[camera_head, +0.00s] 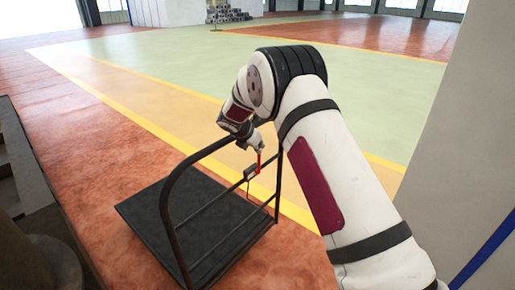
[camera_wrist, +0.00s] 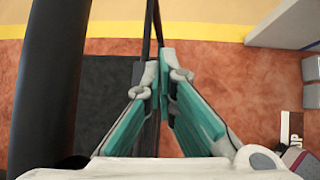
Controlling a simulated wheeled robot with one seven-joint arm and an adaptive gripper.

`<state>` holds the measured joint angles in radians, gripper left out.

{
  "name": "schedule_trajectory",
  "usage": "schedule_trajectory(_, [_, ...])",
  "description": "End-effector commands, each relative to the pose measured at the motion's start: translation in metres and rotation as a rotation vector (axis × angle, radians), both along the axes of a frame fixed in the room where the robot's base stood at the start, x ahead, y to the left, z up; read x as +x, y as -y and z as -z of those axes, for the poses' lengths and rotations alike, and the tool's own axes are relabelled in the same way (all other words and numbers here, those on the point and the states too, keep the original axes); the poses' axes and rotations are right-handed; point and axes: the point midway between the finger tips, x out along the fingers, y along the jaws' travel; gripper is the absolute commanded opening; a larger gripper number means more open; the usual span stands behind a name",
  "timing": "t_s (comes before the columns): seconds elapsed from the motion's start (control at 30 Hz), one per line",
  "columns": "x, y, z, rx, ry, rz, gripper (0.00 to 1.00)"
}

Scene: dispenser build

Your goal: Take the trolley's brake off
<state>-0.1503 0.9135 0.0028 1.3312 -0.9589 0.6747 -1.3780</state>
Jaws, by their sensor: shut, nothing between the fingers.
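The trolley has a black flat platform (camera_head: 150,220) and a black tubular handle frame (camera_head: 168,215) with thin rails. A red lever (camera_head: 258,162) stands upright at a small grey bracket (camera_head: 250,173) on the frame's upper rail; I take it to be the brake. My gripper (camera_head: 256,148) is right at the lever's top in the head view; whether they touch I cannot tell. In the wrist view my gripper (camera_wrist: 165,70) has its teal fingers shut with nothing between them, beside a thin dark rail (camera_wrist: 150,25). The red lever does not show there.
A thick black tube (camera_wrist: 48,80) runs along the left of the wrist view. A grey wall or pillar (camera_head: 465,150) stands close on the right. Dark stepped objects (camera_head: 30,180) stand at the left edge. The green floor (camera_head: 350,100) beyond the trolley is clear.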

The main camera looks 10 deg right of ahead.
Motion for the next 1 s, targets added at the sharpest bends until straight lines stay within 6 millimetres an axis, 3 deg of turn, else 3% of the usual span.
schedule_trajectory(0.8, [-0.001, -0.001, -0.019, -0.001, 0.001, 0.0, 0.0])
schedule_trajectory(1.0, [-0.013, -0.009, -0.039, -0.001, 0.0, -0.001, 0.0])
